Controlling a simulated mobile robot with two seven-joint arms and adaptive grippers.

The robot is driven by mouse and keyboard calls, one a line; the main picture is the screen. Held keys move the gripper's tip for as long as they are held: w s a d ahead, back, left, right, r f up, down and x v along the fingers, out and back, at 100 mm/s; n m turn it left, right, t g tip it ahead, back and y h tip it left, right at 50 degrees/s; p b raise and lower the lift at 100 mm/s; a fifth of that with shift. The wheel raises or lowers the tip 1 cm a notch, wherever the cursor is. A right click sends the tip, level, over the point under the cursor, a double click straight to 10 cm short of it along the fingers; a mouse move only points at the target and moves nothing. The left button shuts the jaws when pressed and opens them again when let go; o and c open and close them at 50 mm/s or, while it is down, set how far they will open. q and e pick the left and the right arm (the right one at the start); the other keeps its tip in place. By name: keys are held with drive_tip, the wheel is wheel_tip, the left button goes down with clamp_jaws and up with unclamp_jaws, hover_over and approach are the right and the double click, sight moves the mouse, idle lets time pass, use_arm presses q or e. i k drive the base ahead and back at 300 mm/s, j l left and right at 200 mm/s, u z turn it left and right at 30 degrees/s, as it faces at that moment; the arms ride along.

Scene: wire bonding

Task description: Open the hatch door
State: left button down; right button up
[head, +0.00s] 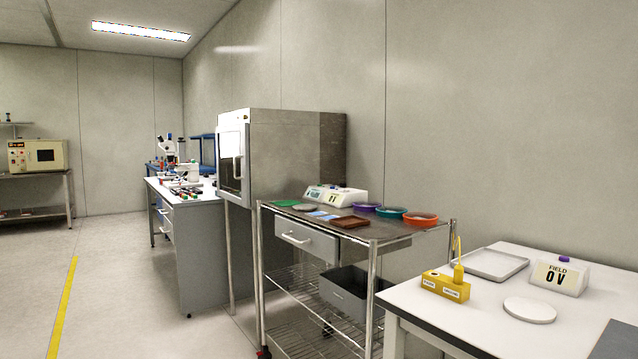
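The hatch is a steel box cabinet (283,150) standing against the wall behind the cart, near the middle of the head view. Its hatch door (231,165) is on the left-facing front, with a window and a vertical handle (238,168). The door looks closed, seen at a steep angle. Neither of my grippers shows in the head view.
A steel cart (300,225) with colored bowls, small trays and a drawer stands in front of the cabinet. A white table (470,318) with a yellow block (445,286) and a field meter (559,277) is at right. A microscope bench (196,194) stands beyond. Floor at left is clear.

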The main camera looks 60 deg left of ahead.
sight(245, 201)
drive_tip(key=u, duration=2.25)
drive_tip(key=i+z, duration=0.15)
drive_tip(key=z, duration=0.5)
drive_tip(key=i+j+z, duration=0.65)
drive_tip(key=j, duration=0.35)
drive_tip(key=i+j, duration=0.2)
drive_tip(key=j, duration=0.15)
drive_tip(key=i+j+z, duration=0.15)
drive_tip(key=j, duration=0.2)
drive_tip(key=i+j, duration=0.25)
drive_tip(key=j+z, duration=0.05)
drive_tip(key=j, duration=0.05)
